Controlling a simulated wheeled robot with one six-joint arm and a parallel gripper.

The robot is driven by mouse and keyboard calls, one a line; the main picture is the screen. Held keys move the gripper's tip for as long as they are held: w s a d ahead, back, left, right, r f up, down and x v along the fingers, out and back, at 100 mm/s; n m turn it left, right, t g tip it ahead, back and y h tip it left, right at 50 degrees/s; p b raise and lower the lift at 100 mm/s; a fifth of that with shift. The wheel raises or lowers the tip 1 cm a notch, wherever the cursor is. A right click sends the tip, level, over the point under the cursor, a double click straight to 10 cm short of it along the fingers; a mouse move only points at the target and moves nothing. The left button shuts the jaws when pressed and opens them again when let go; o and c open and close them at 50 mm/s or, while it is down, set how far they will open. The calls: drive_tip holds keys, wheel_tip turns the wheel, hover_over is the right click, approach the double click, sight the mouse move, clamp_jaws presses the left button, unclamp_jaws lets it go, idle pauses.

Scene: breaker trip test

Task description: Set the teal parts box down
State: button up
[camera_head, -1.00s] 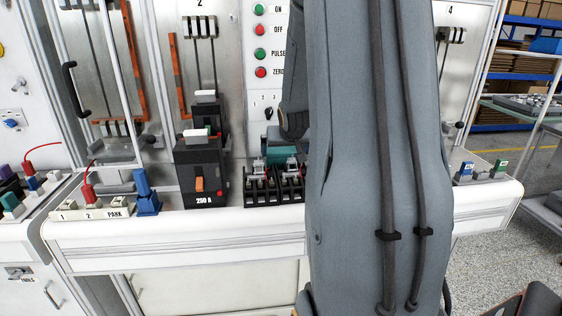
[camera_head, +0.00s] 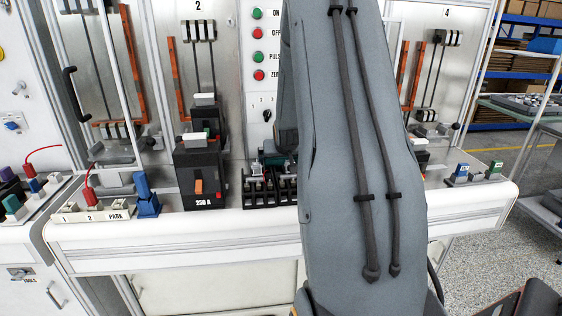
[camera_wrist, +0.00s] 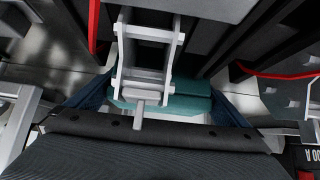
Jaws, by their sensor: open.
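The teal parts box (camera_wrist: 190,104) shows in the wrist view, partly covered by a grey metal bracket (camera_wrist: 148,60) in front of it. In the head view only a small teal patch (camera_head: 273,158) shows behind black clamp-like fixtures (camera_head: 262,190) on the white bench. My gripper (camera_wrist: 160,100) is open, with a dark finger at each side of the box in the wrist view. I cannot tell whether the fingers touch it. In the head view my arm hides most of the gripper and the box's underside.
A black breaker (camera_head: 202,175) marked 250 A stands left of the fixtures. A blue block (camera_head: 146,193) and a PARK strip (camera_head: 95,213) are further left. Small blue and green blocks (camera_head: 478,172) sit at the right end. The white bench edge (camera_head: 180,232) runs along the front.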

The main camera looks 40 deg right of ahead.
drive_tip(key=c, duration=1.1)
drive_tip(key=shift+r, duration=0.2)
